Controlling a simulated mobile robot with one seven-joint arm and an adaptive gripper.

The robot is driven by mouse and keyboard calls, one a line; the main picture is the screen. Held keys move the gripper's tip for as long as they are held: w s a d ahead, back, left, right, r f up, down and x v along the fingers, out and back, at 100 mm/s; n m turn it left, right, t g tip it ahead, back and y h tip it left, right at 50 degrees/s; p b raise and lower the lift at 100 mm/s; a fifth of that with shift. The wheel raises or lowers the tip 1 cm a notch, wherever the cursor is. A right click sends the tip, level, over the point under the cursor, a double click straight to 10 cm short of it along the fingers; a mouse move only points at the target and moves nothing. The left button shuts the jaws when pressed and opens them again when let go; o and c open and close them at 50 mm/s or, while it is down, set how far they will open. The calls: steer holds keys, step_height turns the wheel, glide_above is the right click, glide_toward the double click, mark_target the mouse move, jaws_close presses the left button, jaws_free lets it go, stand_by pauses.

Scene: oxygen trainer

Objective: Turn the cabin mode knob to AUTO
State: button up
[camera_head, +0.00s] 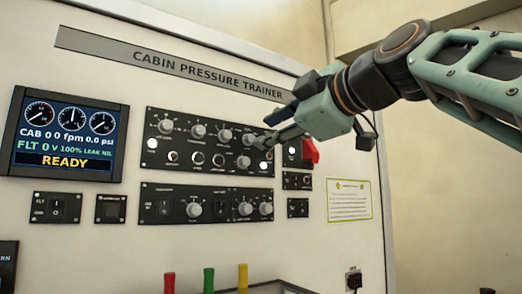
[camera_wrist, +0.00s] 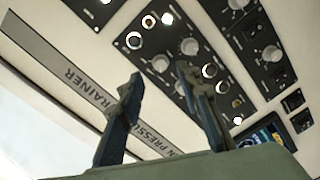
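The upper black control panel (camera_head: 151,160) on the trainer's front holds several grey knobs and a row of lit round fittings. Its labels are too small to read, so I cannot tell which knob is the cabin mode knob or where it points. One knob (camera_head: 225,136) sits just left of my gripper (camera_head: 268,131), which covers the panel's right end. The wrist view shows my gripper (camera_wrist: 158,76) with its two fingers apart and nothing between them. Knobs of a panel (camera_wrist: 189,46) appear beyond the right finger; contact cannot be judged.
A lower panel (camera_head: 177,208) carries more knobs and switches. A red guarded switch (camera_head: 311,151) is right of my gripper. A display (camera_head: 66,136) reads READY at left. Red, green and yellow handles (camera_head: 209,279) rise at the bottom. The wall around the panels is flat.

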steer(key=v, duration=0.6)
steer(key=shift+s+d, duration=0.25)
steer(key=shift+s, duration=0.1)
